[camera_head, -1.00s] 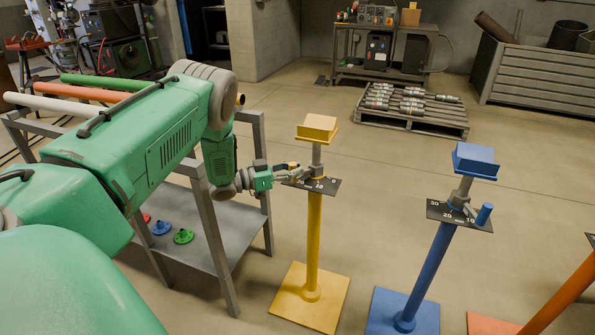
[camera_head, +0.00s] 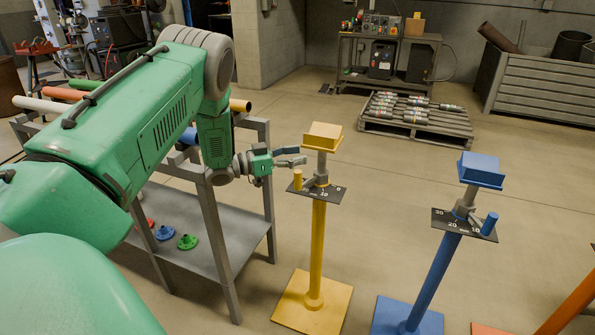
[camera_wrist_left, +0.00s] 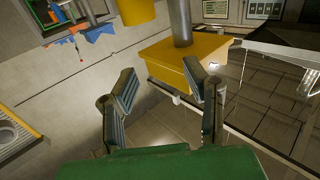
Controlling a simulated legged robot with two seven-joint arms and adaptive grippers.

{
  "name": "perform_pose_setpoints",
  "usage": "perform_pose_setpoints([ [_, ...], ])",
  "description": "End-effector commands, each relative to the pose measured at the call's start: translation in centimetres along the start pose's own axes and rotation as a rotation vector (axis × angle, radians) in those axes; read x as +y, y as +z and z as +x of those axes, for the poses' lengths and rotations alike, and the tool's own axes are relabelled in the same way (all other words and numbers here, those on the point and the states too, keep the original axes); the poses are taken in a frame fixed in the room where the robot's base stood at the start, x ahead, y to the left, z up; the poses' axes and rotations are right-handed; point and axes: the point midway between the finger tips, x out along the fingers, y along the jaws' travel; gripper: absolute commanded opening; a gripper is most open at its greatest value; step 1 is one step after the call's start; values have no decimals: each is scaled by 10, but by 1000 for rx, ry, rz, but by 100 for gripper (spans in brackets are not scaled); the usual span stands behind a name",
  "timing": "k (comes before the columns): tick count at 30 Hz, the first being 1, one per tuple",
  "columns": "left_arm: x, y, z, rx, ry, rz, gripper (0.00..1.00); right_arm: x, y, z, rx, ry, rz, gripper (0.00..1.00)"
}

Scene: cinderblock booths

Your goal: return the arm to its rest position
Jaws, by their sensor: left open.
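My left arm (camera_head: 140,130) comes in from the left, raised over the grey rack. My left gripper (camera_head: 303,156) is open and empty, just left of the yellow stand (camera_head: 317,240). Its fingers point right and sit apart from the stand's post, above the black scale plate (camera_head: 325,192). A yellow handle peg (camera_head: 297,181) stands upright at the left of that plate. A yellow block (camera_head: 322,136) tops the stand. In the left wrist view the open fingers (camera_wrist_left: 165,98) show with a yellow block (camera_wrist_left: 170,62) just beyond them. My right gripper is not in view.
A blue stand (camera_head: 440,265) stands to the right, with part of an orange one (camera_head: 568,310) at the edge. The grey rack (camera_head: 225,230) with coloured pipes and valve-like pieces is beneath my arm. A pallet (camera_head: 415,128) lies behind. Open floor lies between stands and pallet.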

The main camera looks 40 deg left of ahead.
Motion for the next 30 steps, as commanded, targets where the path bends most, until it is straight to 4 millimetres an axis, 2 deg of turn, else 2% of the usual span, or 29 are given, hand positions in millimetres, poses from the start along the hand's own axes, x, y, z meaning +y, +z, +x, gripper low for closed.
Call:
perform_pose_setpoints([
  [3,-1,-15,-1,0,-1,-1,41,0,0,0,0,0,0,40],
  [7,-1,-21,-2,-1,-2,-2,41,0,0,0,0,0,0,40],
  [30,0,-22,-2,-1,-2,-1,41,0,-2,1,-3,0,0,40],
])
